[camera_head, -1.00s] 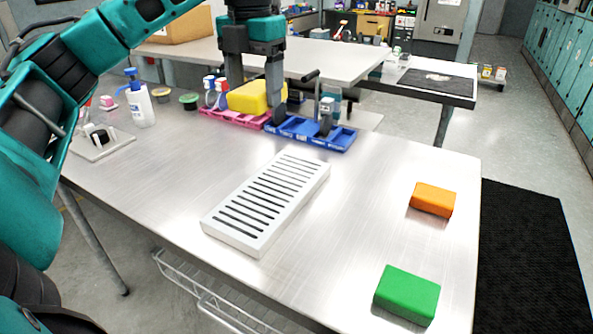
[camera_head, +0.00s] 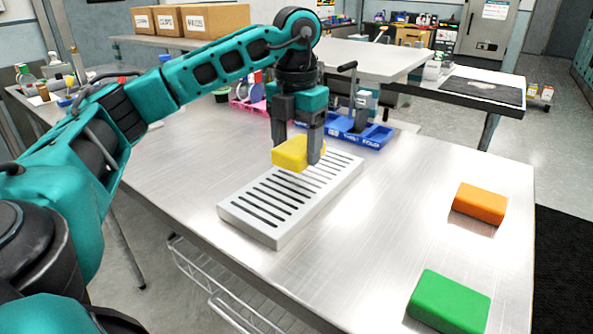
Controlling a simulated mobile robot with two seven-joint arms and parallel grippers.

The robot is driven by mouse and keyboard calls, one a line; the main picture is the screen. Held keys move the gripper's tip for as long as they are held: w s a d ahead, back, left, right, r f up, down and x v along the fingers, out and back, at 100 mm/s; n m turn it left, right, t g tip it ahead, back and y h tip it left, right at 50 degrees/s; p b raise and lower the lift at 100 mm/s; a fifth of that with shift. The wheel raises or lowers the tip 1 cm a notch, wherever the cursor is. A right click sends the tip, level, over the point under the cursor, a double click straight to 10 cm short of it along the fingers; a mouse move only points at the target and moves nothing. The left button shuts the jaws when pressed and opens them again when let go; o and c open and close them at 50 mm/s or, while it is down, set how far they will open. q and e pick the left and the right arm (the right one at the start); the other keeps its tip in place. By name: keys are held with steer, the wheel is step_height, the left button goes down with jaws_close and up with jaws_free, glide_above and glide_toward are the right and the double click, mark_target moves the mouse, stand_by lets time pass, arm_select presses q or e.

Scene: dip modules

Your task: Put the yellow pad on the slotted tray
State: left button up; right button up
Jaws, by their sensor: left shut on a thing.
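The yellow pad (camera_head: 290,154) is held between the fingers of my left gripper (camera_head: 298,150), which is shut on it. The slotted tray (camera_head: 262,229), white with a row of dark slots, lies on the metal table. The pad is over the far half of the tray and seems to be a little above it; the exact gap cannot be told. The pad and fingers hide part of the tray's far left side. My right gripper is not in view.
A green block (camera_head: 449,300) and an orange block (camera_head: 479,203) lie on the table (camera_head: 375,240) to the right. A blue bin (camera_head: 372,137) with tools and a pink bin stand behind the tray. The table between tray and blocks is clear.

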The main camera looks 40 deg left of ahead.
mark_target(297, 146)
arm_select(q)
step_height(297, 146, down, 4)
steer(key=shift+f+b, duration=0.25)
steer(key=shift+b, duration=0.1)
steer(key=o, duration=1.1)
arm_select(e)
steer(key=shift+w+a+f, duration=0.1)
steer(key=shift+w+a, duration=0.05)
arm_select(q)
steer(key=shift+r, duration=0.15)
step_height(297, 146, up, 11)
steer(key=p, duration=0.3)
steer(key=shift+r, duration=0.25)
steer(key=shift+r+p, duration=0.2)
steer(key=shift+p, duration=0.1)
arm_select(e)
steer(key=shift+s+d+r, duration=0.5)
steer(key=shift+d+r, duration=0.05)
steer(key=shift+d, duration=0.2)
